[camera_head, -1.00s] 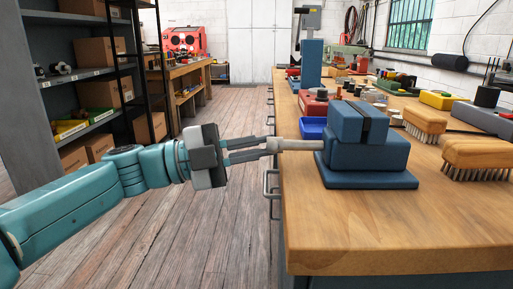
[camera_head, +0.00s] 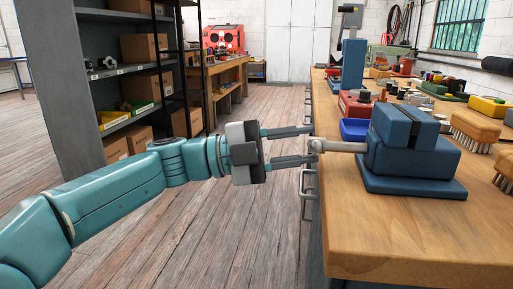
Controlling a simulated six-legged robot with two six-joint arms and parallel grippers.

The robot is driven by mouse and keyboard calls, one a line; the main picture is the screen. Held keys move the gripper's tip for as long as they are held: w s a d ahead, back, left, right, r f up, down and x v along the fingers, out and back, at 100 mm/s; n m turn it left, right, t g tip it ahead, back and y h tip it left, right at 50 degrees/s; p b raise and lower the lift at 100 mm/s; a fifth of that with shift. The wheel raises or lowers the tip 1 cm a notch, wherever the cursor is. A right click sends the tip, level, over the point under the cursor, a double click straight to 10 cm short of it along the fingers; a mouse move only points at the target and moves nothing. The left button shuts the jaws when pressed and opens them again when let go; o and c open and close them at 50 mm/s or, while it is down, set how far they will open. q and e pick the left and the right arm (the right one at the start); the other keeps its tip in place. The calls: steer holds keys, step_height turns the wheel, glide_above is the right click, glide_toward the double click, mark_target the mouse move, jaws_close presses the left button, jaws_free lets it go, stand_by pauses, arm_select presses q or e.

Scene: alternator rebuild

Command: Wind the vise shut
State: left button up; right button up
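The blue vise (camera_head: 420,160) sits on the wooden workbench near its left edge, with a narrow dark gap between its upper jaws. Its grey handle (camera_head: 343,147) sticks out to the left, past the bench edge, and ends in a wider knob. My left gripper (camera_head: 313,144) comes in from the left and is open. Its two fingers are spread above and below the knob, with the tips about level with it and visible space on both sides. My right gripper is not in view.
The workbench (camera_head: 390,240) fills the right side. A blue bin (camera_head: 354,130) and a red box (camera_head: 355,104) stand behind the vise, and wooden brushes (camera_head: 480,128) lie to its right. Shelving (camera_head: 125,80) stands at left. The floor (camera_head: 225,230) between is clear.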

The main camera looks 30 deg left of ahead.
arm_select(q)
steer(key=v, duration=1.6)
steer(key=shift+a, duration=0.15)
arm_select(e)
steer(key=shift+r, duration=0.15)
arm_select(q)
steer(key=w+d+f+n+g+y+p, duration=0.1)
steer(key=w+d+f+n+y+p, duration=0.35)
steer(key=w+f+n+p, duration=0.55)
steer(key=s+d+f+n+g+y+p, duration=0.3)
steer(key=s+f+n+y+p, duration=0.15)
steer(key=f+n+p, duration=0.5)
steer(key=s+d+f+n+g+y+p, duration=0.1)
steer(key=s+d+n+p, duration=0.3)
steer(key=s+p, duration=0.5)
steer(key=s+d+f+n+g+y+p, duration=0.2)
steer(key=s+d+n+g+y+p, duration=0.1)
steer(key=s+p, duration=0.7)
steer(key=d+n+y+p, duration=0.1)
steer(key=d+n+p, duration=0.1)
steer(key=shift+d+f, duration=0.15)
steer(key=shift+d, duration=0.2)
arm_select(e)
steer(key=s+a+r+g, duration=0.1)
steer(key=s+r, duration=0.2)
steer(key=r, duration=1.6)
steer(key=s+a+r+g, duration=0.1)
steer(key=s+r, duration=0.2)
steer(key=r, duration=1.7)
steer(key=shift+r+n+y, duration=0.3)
